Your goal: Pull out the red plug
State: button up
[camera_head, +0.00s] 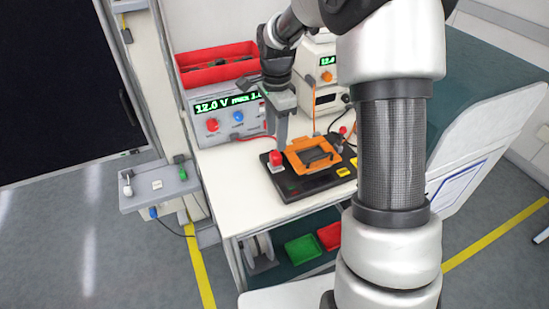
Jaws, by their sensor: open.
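My gripper (281,140) reaches down over the white table, its fingers pointing at the black test base. It is open, and nothing shows between its fingers. A red knob-like piece (276,158) on a pale block sits at the base's left end, just below the fingertips; I cannot tell whether they touch it. A small red piece (343,130) shows at the right, beside dark leads. The power supply (226,117) has red and blue round fittings on its front, and a red lead (252,137) lies by its right side. I cannot tell for certain which red piece is the plug.
The black base (292,187) carries an orange frame (313,154). A red bin (215,64) stands on top of the supply, and a beige device (322,75) stands behind my gripper. Bare white tabletop (225,165) lies left of the base. My arm hides much of the right side.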

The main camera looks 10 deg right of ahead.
aim_at(276, 153)
jog(key=shift+f, duration=0.1)
notch_tip(276, 153, down, 9)
jog(key=b, duration=0.6)
jog(key=shift+c, duration=0.2)
dwell(0.9)
grip_shut()
jog(key=shift+r, duration=0.25)
jog(key=shift+r+p, duration=2.1)
jog(key=shift+r, duration=0.8)
